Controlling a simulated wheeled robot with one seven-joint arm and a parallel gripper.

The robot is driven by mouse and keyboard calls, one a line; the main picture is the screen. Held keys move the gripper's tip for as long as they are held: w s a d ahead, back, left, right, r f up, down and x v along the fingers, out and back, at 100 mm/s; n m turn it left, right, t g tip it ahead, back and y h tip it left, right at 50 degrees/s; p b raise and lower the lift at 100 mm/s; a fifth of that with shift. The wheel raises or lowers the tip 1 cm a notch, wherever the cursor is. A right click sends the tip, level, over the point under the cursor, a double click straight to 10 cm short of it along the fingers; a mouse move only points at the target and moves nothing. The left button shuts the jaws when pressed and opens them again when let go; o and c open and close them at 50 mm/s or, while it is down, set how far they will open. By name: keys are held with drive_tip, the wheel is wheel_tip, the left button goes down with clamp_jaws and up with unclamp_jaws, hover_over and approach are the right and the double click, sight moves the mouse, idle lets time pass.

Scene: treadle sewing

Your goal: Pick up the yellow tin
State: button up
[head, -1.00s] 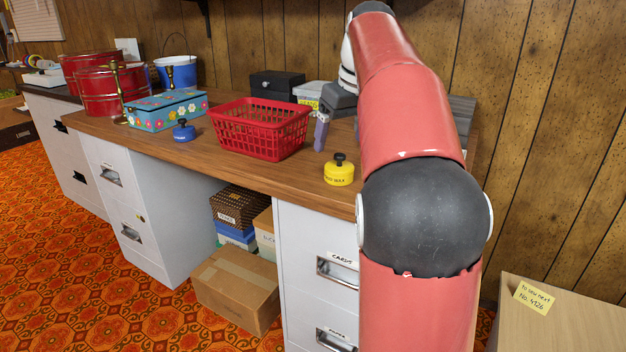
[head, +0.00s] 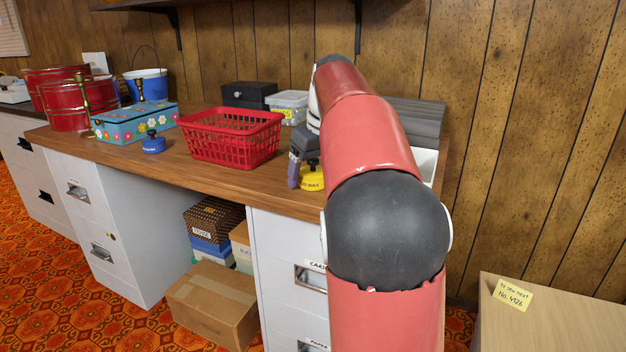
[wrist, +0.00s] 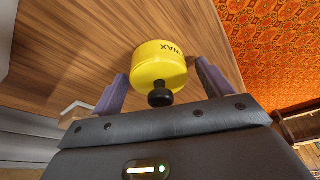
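The yellow tin (head: 311,180) with a black knob stands on the wooden desktop near its front edge, partly hidden by my gripper and arm in the head view. In the wrist view the tin (wrist: 158,65) shows its WAX label, and its black knob (wrist: 160,97) points toward my gripper. My gripper (wrist: 160,82) is open, with one purple finger on each side of the tin. Small gaps appear between the fingers and the tin, and I cannot tell whether either touches. In the head view one finger (head: 294,169) shows just left of the tin.
A red basket (head: 230,140) stands left of the tin. A blue-lidded tin (head: 153,143), a flowered box (head: 135,122), a black box (head: 249,95) and a clear container (head: 289,106) are also on the desk. Grey stacked trays (head: 415,120) stand behind my arm.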

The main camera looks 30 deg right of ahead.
drive_tip(key=c, duration=0.9)
drive_tip(key=shift+c, duration=0.2)
